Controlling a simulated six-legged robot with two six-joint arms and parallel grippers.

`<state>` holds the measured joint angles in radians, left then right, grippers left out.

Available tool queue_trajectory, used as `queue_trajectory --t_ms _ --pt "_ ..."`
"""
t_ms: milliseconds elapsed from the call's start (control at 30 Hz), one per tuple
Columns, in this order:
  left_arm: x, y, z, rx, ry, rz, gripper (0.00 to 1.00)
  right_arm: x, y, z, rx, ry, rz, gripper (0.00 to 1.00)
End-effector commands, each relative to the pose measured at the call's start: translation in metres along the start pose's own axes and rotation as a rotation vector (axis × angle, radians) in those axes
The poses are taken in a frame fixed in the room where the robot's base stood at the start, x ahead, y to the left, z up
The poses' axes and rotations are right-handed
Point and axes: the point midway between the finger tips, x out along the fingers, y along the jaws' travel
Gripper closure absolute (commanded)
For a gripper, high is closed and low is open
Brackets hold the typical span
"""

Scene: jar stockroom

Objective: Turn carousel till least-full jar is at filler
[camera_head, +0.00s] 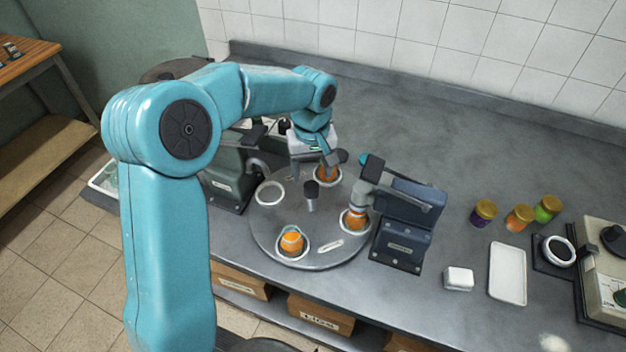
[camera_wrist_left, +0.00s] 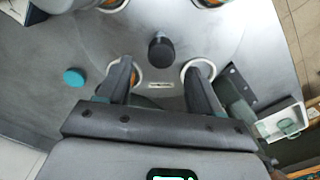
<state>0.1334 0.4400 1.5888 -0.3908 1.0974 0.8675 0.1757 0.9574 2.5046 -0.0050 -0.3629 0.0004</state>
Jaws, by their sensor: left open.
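The round grey carousel (camera_head: 312,256) lies flat on the counter with a dark central knob (camera_head: 312,190). Orange-filled jars sit in rings at the front (camera_head: 292,241), right (camera_head: 355,219) and back (camera_head: 328,174). The left ring (camera_head: 270,193) looks empty. The right jar is under the arm of a dark grey machine (camera_head: 402,225). Exact fill levels are too small to compare. My left gripper (camera_head: 320,160) is open over the carousel's back edge. In the left wrist view its fingers (camera_wrist_left: 160,88) are spread, with the knob (camera_wrist_left: 161,50) beyond them. My right gripper is out of view.
A second grey machine (camera_head: 228,172) stands left of the carousel. Several gold-lidded jars, including a purple one (camera_head: 483,214), a white tray (camera_head: 507,273), a white block (camera_head: 458,279) and a scale-like device (camera_head: 606,265) stand at right. The counter behind the carousel is largely clear.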

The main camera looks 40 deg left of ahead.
Motion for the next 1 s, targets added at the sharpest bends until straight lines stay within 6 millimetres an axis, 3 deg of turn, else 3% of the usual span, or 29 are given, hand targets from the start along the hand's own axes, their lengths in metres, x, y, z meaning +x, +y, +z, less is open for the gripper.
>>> queue_trajectory --t_ms 100,300,633,667,833,1000 --pt "0.022 0.0 0.0 0.001 -0.002 -0.003 0.35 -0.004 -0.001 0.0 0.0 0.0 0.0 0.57" --pt "0.045 0.002 -0.002 -0.001 0.0 -0.001 0.35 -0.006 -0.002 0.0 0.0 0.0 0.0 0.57" --pt "0.05 0.003 -0.003 0.0 0.001 0.0 0.35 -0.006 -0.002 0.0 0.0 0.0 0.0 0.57" --pt "0.05 0.003 -0.003 0.0 0.001 0.0 0.41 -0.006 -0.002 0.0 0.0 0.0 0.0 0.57" --pt "0.05 0.002 -0.003 0.0 0.001 -0.001 0.97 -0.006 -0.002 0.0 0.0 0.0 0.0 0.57" --pt "0.05 0.003 -0.003 0.0 0.001 -0.001 1.0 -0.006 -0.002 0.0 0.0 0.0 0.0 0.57"
